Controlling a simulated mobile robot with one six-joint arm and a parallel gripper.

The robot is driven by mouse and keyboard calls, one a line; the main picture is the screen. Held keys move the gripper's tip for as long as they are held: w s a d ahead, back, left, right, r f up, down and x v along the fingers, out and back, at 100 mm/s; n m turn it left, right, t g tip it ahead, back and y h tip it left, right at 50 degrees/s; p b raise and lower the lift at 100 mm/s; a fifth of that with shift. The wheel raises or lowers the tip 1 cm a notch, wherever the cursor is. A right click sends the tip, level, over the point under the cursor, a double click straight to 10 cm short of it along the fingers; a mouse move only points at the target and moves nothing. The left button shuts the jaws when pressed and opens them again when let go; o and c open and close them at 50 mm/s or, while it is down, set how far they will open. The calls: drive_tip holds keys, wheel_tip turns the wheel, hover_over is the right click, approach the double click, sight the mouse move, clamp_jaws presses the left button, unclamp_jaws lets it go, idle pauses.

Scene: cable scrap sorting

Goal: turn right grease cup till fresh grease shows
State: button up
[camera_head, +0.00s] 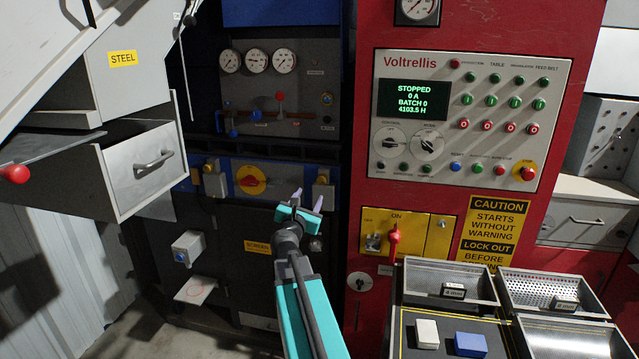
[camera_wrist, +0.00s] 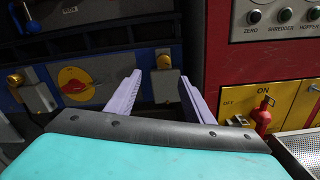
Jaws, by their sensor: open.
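The right grease cup (camera_head: 322,180) is a small brass-coloured knob on a grey block, right of the yellow panel with the red disc. In the wrist view the cup (camera_wrist: 163,61) shows beyond and just above the gap between my fingertips. My gripper (camera_head: 308,198) is open and empty, with its pale purple fingers pointing at the block; it also shows in the wrist view (camera_wrist: 160,80). The fingers appear apart from the cup. I cannot make out any grease at it. A similar left cup (camera_head: 209,167) sits on the other block, also in the wrist view (camera_wrist: 15,80).
The red cabinet (camera_head: 365,140) stands close on the right, with a red-handled switch (camera_head: 394,238) on its yellow plate. An open steel drawer (camera_head: 152,170) juts out at left. The display reads STOPPED.

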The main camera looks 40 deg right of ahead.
sight(322, 180)
drive_tip(key=shift+s+d+f, duration=0.1)
drive_tip(key=shift+s+d, duration=0.2)
drive_tip(key=shift+d, duration=0.05)
drive_tip(key=shift+d, duration=0.1)
drive_tip(key=shift+w+d, duration=0.1)
drive_tip(key=shift+p+x, duration=1.75)
drive_tip(key=shift+x, duration=4.9)
drive_tip(key=shift+d, duration=0.1)
drive_tip(key=c, duration=1.1)
drive_tip(key=shift+o, duration=0.2)
